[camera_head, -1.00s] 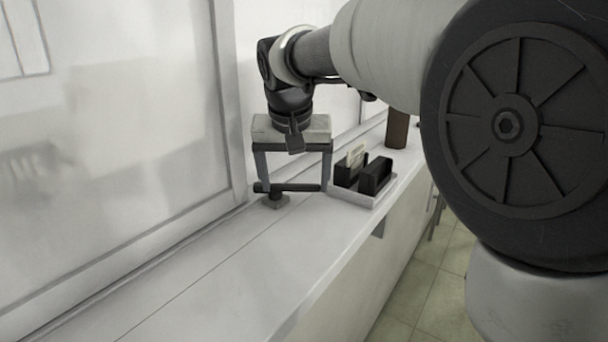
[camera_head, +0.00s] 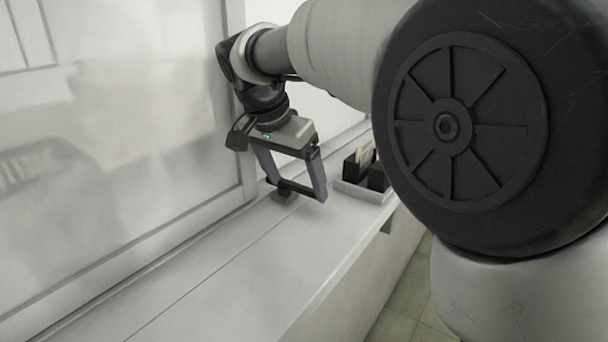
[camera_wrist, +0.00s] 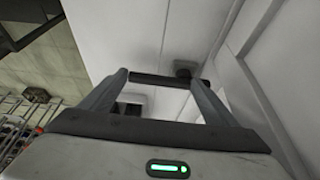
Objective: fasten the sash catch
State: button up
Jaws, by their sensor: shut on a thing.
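The sash catch is a dark lever bar (camera_head: 297,189) on a small dark base (camera_head: 284,198), set on the white sill close to the window frame. My gripper (camera_head: 297,190) reaches down from above, with one finger at each end of the bar, and is shut on it lengthwise. In the wrist view the bar (camera_wrist: 160,79) spans between the two fingertips (camera_wrist: 158,78), and the base (camera_wrist: 186,67) shows near the right fingertip. The bar slants across the sill. I cannot tell whether it meets a keeper.
A pale tray (camera_head: 362,192) with dark holders and light cards stands on the sill, right of my gripper. The window frame (camera_head: 222,208) rises along the left. The sill (camera_head: 235,278) in front is clear, and its right edge drops to a tiled floor (camera_head: 402,305).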

dwell(0.3)
jog(key=o, duration=1.5)
jog(key=p+v, duration=0.1)
jog(key=v, duration=1.6)
jog(key=shift+r+p, duration=0.25)
jog(key=shift+p, duration=0.1)
jog(key=s+d+f+n+y, duration=0.1)
jog(key=s+d+f+n, duration=0.15)
jog(key=d, duration=0.55)
jog(key=s+d+f+n+y, duration=0.1)
jog(key=s+d+f, duration=0.25)
jog(key=d, duration=0.45)
jog(key=s+d+f+n, duration=0.1)
jog(key=s+d+f, duration=0.1)
jog(key=s+f, duration=0.1)
jog(key=s+d+f+t, duration=0.1)
jog(key=s+d+f, duration=0.2)
jog(key=f, duration=0.3)
jog(key=s+d+f+n, duration=0.1)
jog(key=s+d+f, duration=0.2)
jog(key=s+f, duration=0.1)
jog(key=shift+s+d+f+n+t, duration=0.3)
jog(key=shift+s+f+n, duration=0.1)
jog(key=shift+s, duration=0.2)
